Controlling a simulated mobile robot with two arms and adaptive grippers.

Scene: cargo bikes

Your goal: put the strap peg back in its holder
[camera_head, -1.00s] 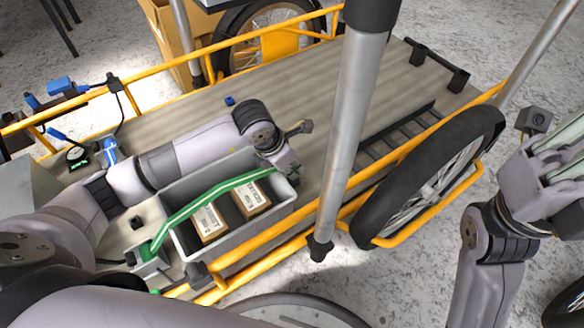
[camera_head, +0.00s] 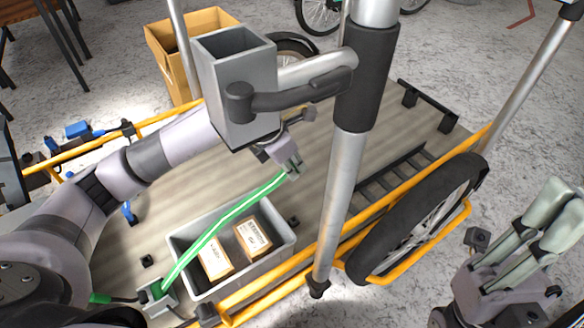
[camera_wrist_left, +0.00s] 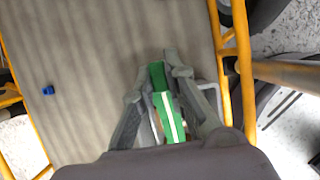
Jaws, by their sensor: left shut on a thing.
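My left gripper (camera_head: 290,168) is shut on the upper end of a green strap with a pale stripe (camera_head: 222,224). The strap runs down across the grey crate to a small grey fitting (camera_head: 158,296) at the crate's near left corner. A grey open-topped square box (camera_head: 236,95) is at the post, above my gripper in the picture; I cannot tell whether it is the peg's holder. My right gripper (camera_head: 548,208) is at the far right, away from the strap, its finger gap unclear.
The grey crate (camera_head: 287,238) holds cardboard boxes (camera_head: 252,238) on the wooden cargo deck (camera_head: 335,190). A metal post (camera_head: 343,190) stands right of my left gripper. Yellow rails (camera_head: 390,215) edge the deck. A wheel (camera_head: 420,225) stands beside it.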

